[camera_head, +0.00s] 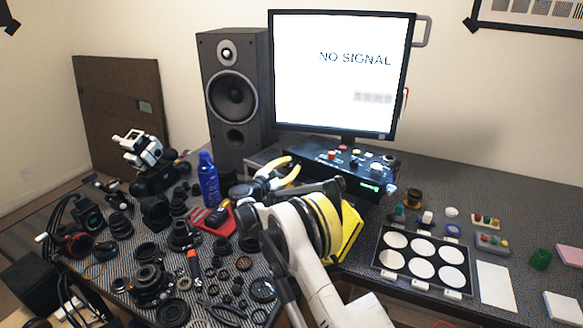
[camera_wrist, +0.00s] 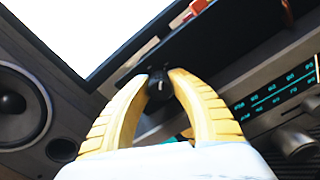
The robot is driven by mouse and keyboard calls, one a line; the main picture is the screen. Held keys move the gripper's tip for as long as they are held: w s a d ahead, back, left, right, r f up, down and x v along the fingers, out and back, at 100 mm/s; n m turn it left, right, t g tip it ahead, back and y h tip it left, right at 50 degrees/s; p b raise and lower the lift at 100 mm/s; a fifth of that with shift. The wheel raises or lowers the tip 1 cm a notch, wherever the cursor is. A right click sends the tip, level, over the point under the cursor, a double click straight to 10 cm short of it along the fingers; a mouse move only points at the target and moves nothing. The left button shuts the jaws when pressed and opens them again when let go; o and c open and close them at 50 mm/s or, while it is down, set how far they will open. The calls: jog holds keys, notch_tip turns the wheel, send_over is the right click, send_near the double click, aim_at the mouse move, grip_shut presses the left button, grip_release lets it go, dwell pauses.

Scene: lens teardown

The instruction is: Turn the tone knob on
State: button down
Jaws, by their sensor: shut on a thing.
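A small black knob (camera_wrist: 158,84) with a pale mark sits on the front of a radio-like unit (camera_wrist: 240,112) in the wrist view. I take it to be the tone knob; no label is readable. My gripper (camera_wrist: 162,78) has its two yellow fingers on either side of the knob, with the tips closed on it. In the head view my gripper (camera_head: 292,165) reaches the left part of the unit below the monitor, and the knob is hidden there. Which way the knob is turned is unclear.
A lit dial (camera_wrist: 280,90) and a larger knob (camera_wrist: 298,141) are to the right. A black control box (camera_head: 340,165) with buttons stands below the monitor (camera_head: 335,80). A speaker (camera_head: 232,95) is at the left. Lens parts and tools crowd the table's left side.

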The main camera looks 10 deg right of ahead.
jog(key=shift+m, duration=1.6)
jog(key=c, duration=1.2)
grip_release()
jog(key=shift+o, duration=0.2)
